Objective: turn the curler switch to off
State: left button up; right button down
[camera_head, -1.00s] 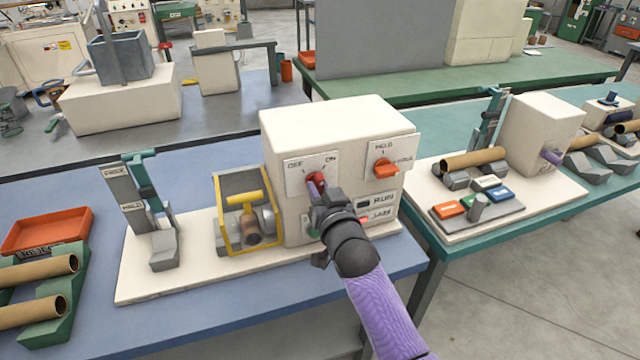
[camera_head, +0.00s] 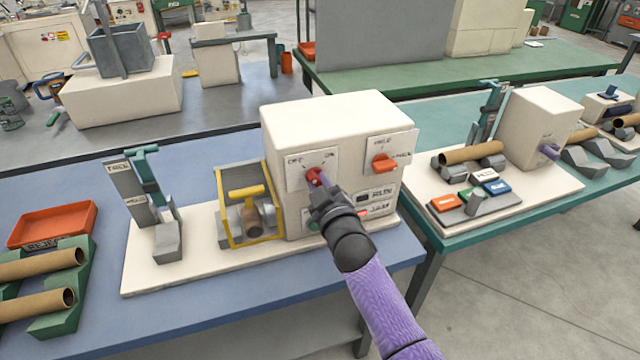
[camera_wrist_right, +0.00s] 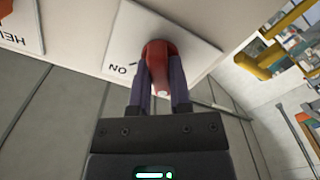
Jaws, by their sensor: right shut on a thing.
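The curler switch is a red knob (camera_head: 313,175) on a white plate (camera_head: 300,182) marked OFF at upper left and ON at upper right, on the front of a cream machine box (camera_head: 335,120). My right gripper (camera_head: 318,184) is shut on the knob, reaching it from below right. In the right wrist view the purple fingers (camera_wrist_right: 159,84) lie on both sides of the red knob (camera_wrist_right: 158,54), and the ON label shows to the left of it. Fingers hide part of the knob, so its exact setting cannot be told. My left gripper is not in view.
Right of the switch is an orange knob (camera_head: 383,163) on its own plate. Small labelled buttons sit below it, partly behind my wrist. A yellow-framed guard (camera_head: 236,240) stands left of the box. An orange tray (camera_head: 52,225) and cardboard tubes (camera_head: 35,263) lie far left.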

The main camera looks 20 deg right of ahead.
jog(key=shift+n, duration=0.5)
jog(key=c, duration=0.6)
grip_release()
jog(key=shift+o, duration=0.2)
jog(key=s+p, duration=0.2)
jog(key=s, duration=0.8)
jog(key=shift+d+p, duration=0.15)
jog(key=shift+p, duration=0.2)
